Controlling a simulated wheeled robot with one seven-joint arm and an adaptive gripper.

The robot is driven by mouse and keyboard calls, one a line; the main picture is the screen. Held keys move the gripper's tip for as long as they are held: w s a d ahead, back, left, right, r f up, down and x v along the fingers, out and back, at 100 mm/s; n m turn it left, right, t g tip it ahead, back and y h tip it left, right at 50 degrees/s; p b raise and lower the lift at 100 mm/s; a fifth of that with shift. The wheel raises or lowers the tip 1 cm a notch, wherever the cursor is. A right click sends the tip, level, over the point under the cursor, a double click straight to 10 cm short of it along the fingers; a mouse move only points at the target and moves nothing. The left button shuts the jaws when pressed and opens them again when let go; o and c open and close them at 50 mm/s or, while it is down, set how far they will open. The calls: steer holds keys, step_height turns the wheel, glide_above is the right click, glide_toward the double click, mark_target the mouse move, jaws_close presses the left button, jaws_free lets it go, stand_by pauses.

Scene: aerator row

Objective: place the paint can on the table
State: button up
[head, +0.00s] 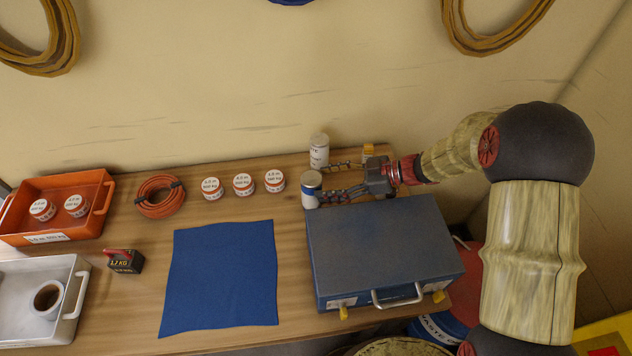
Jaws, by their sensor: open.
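No can has a label I can read as paint. A blue and white can (311,190) stands upright at the back edge of the blue case, and a white can (319,150) with dark lettering stands behind it near the wall. Both are on the wooden table (205,250). My gripper (325,181) reaches in from the right with its fingers spread. Its lower finger ends beside the blue and white can, and its upper finger ends near the base of the white can. Nothing shows held between the fingers; contact with either can is unclear.
The closed blue case (380,240) fills the table's right. Three white tubs (244,184) and an orange hose coil (160,196) line the back. A blue cloth (220,275) lies mid-table. An orange tray (80,232), white tray (72,325) and black box (124,263) are left.

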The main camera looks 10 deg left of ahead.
steer(key=shift+v, duration=1.5)
steer(key=w+d+r+m+t+h, duration=0.2)
steer(key=w+r+t, duration=0.35)
steer(key=w, duration=0.25)
steer(key=w+d+r+m+t+h, duration=0.2)
steer(key=d+r+m+t+h, duration=0.7)
steer(key=d+r, duration=0.7)
steer(key=s+d+r+m+g+h, duration=0.1)
steer(key=s+d+m+g+h, duration=0.15)
steer(key=s, duration=0.35)
steer(key=s+d+r+m+g+h, duration=0.1)
steer(key=s+d+r+h, duration=0.15)
steer(key=s, duration=0.35)
steer(key=s+a+f+m+g+y, duration=0.1)
steer(key=s+a+f+g, duration=0.1)
steer(key=s, duration=0.9)
steer(key=s+a+f+m+g+y, duration=0.1)
steer(key=s+a+f+m+g, duration=0.1)
steer(key=s, duration=0.9)
step_height(320, 180, down, 2)
steer(key=shift+f+g, duration=0.2)
steer(key=shift+g, duration=0.6)
